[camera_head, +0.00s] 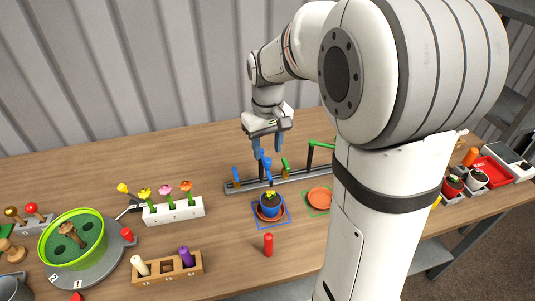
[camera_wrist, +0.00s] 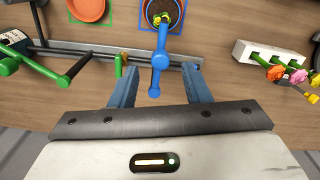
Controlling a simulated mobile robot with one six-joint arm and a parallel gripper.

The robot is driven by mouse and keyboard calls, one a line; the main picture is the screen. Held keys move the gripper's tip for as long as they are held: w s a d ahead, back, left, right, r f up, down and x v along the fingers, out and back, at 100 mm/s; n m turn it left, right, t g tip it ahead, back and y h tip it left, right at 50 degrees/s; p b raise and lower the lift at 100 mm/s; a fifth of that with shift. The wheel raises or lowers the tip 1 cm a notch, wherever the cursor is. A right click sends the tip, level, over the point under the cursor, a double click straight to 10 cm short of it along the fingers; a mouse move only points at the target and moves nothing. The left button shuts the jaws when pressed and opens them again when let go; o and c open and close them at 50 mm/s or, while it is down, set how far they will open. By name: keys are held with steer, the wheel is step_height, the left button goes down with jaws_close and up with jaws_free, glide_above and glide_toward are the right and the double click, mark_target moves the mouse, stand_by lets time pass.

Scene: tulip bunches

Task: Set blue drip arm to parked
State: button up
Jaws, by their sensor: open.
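The blue drip arm (camera_head: 267,163) stands at the rail behind the blue pot. In the wrist view the blue drip arm (camera_wrist: 159,60) has a round hub with a crossbar, and its free end points towards the pot. The blue pot (camera_head: 270,203) holds a small plant and sits inside a blue square outline; in the wrist view its plant (camera_wrist: 163,18) is at the top edge. My gripper (camera_head: 267,146) is open just above the blue arm. In the wrist view my gripper (camera_wrist: 162,80) has one finger each side of the blue arm, apart from it.
The grey rail (camera_head: 240,188) also carries a green drip arm (camera_head: 320,144) to the right. An orange saucer (camera_head: 319,197) lies in a green outline.

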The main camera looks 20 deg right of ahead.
mark_target(268, 159)
steer(key=shift+f, duration=1.8)
jaws_close()
steer(key=shift+d, duration=0.1)
